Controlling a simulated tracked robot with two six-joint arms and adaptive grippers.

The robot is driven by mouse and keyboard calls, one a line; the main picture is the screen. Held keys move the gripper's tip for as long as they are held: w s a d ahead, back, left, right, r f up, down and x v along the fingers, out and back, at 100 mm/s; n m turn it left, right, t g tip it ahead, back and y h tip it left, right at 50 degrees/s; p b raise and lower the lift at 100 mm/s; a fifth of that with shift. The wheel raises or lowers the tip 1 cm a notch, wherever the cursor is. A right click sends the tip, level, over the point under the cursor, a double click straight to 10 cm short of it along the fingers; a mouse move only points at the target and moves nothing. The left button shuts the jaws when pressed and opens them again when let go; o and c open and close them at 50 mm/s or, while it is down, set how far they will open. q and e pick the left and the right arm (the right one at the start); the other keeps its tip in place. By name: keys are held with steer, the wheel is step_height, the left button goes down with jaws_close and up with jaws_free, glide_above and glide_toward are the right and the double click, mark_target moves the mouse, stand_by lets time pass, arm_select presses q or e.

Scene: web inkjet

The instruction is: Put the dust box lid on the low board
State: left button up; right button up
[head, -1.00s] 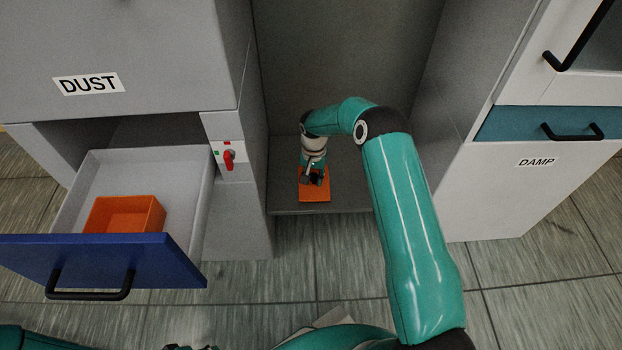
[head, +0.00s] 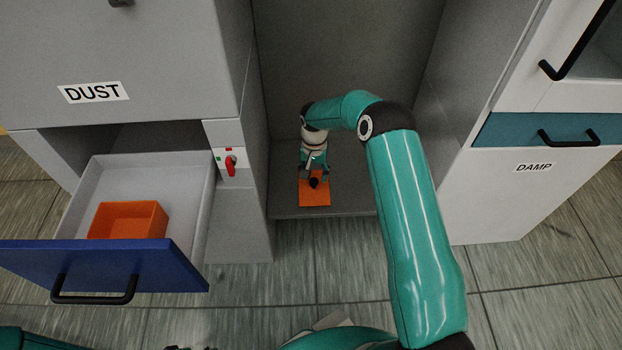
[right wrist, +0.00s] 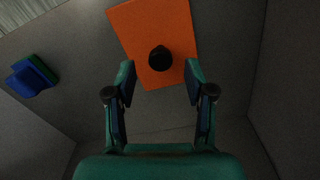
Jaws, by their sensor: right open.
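The dust box lid is a flat orange plate (head: 314,198) with a black knob. It lies on the low grey board (head: 350,202) between the two cabinets. It also shows in the right wrist view (right wrist: 177,28), its knob just ahead of the fingertips. My right gripper (head: 314,177) is over the lid with its fingers apart on either side and nothing between them; the right wrist view shows them spread (right wrist: 161,88). The open orange box (head: 128,220) sits in the pulled-out drawer at left. Of my left arm only a bit shows at the bottom left; its gripper cannot be made out.
The drawer (head: 190,193) with a blue front stands open below the DUST cabinet. A red switch (head: 231,165) is on the post beside it. The DAMP cabinet (head: 540,200) bounds the niche at right. A blue object (right wrist: 32,76) shows at left in the wrist view.

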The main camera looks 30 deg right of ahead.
mark_target(313, 182)
step_height(313, 182, up, 7)
steer(key=p, duration=0.2)
steer(key=s+a+f+n+y, duration=0.2)
steer(key=s+a+f, duration=0.35)
steer(key=a, duration=0.25)
steer(key=s+a+f+n+y, duration=0.1)
steer(key=s+a+f+n, duration=0.2)
steer(key=s+a+f, duration=0.45)
steer(key=s+a+r+n, duration=0.1)
steer(key=s+a, duration=0.3)
steer(key=s, duration=0.3)
steer(key=s+a+r+n+y, duration=0.1)
steer(key=s+a, duration=0.3)
steer(key=s, duration=0.3)
steer(key=shift+s+a+t, duration=0.15)
steer(key=shift+a+t, duration=0.1)
steer(key=shift+t, duration=0.05)
step_height(313, 182, up, 29)
steer(key=p, duration=2.9)
steer(key=shift+r, duration=0.15)
